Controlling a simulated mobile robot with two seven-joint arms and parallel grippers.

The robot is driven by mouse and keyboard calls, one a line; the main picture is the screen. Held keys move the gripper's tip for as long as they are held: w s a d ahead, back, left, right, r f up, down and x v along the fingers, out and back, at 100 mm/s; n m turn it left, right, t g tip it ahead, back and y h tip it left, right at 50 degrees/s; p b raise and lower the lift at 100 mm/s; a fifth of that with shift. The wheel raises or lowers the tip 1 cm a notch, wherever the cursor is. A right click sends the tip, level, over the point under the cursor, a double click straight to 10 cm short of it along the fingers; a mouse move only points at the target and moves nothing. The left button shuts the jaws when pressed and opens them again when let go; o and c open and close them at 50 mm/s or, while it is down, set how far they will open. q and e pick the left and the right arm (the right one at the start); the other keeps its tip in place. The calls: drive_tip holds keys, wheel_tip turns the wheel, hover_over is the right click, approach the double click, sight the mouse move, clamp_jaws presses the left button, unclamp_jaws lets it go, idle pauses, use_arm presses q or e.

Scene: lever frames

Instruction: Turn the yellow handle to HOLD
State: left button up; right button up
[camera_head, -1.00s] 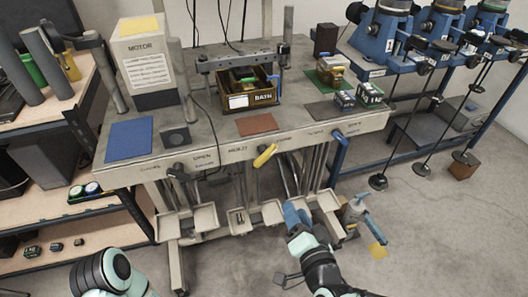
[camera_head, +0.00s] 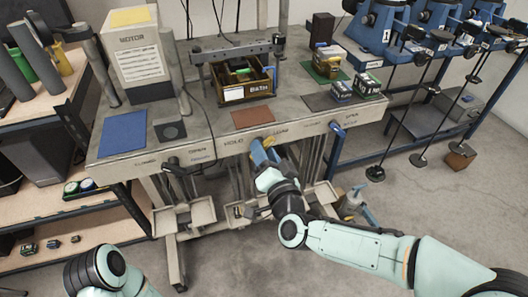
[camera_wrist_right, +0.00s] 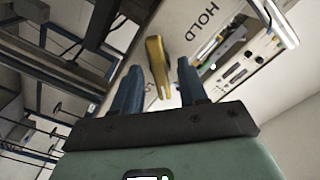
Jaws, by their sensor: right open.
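The yellow handle (camera_wrist_right: 157,66) sticks out from the front panel of the bench. It shows in the right wrist view just beyond and between the fingertips. In the head view only a bit of it (camera_head: 269,141) shows behind my gripper. My right gripper (camera_head: 262,153) is open, its two blue fingers (camera_wrist_right: 160,84) on either side of the handle's near end; I cannot tell if they touch it. The word HOLD (camera_wrist_right: 207,33) is printed on the panel beside the handle, left of it in the head view (camera_head: 233,141). My left gripper is out of view.
A black lever (camera_head: 173,164) is on the panel to the left and a blue lever (camera_head: 338,129) to the right. Small trays (camera_head: 203,212) hang below the panel. The bench top holds a parts box (camera_head: 233,93). Open floor (camera_head: 430,215) lies at right.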

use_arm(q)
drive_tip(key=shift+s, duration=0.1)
use_arm(e)
drive_tip(key=shift+w+a, duration=0.15)
drive_tip(key=shift+w, duration=0.25)
clamp_jaws()
